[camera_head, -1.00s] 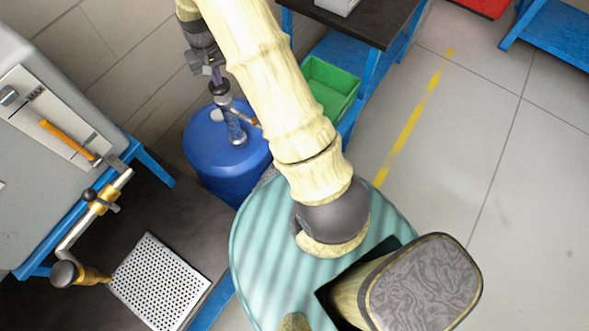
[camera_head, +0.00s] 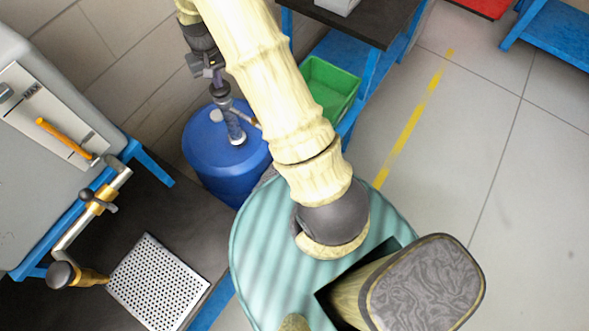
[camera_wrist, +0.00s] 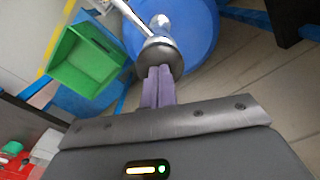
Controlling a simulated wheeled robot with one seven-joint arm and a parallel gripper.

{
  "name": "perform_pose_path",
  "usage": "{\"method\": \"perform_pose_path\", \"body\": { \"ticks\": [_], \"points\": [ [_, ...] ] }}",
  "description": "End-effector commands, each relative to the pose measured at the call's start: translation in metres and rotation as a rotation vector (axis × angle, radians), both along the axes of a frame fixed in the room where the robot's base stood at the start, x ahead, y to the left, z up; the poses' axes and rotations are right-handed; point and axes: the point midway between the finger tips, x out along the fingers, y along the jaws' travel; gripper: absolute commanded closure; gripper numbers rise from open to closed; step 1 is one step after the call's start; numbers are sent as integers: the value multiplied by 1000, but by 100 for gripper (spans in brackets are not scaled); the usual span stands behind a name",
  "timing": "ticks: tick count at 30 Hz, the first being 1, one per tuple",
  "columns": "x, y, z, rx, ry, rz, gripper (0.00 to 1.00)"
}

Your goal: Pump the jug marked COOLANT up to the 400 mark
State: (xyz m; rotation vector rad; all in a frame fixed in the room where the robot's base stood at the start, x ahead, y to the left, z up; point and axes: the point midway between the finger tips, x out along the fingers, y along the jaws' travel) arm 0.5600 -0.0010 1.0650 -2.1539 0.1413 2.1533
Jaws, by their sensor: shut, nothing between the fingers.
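A blue drum (camera_head: 215,160) stands on the floor with a hand pump (camera_head: 235,128) rising from its lid. The wrist view shows the pump's rounded metal top (camera_wrist: 158,53) and the blue drum (camera_wrist: 196,22) below it. My gripper (camera_head: 218,84) is over the pump top, fingers pointing down. In the wrist view its purple fingers (camera_wrist: 158,72) are together and empty, their tips at the metal top. I cannot tell whether they press on it. No jug marked COOLANT and no 400 mark can be made out.
A green bin (camera_head: 329,90) sits right of the drum on a blue rack. At left are a grey tank (camera_head: 40,52) with a MAX label, a brass tap (camera_head: 97,203) and a perforated plate (camera_head: 158,282). Open floor (camera_head: 480,130) with a yellow line lies at right.

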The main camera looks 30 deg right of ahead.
Motion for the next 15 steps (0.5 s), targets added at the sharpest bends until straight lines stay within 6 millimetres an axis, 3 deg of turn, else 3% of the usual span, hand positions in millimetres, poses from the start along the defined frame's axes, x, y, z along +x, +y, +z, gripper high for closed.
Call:
{"method": "perform_pose_path", "body": {
  "ticks": [15],
  "points": [
    [-1,0,-7,1,4,0,100]
  ]
}}
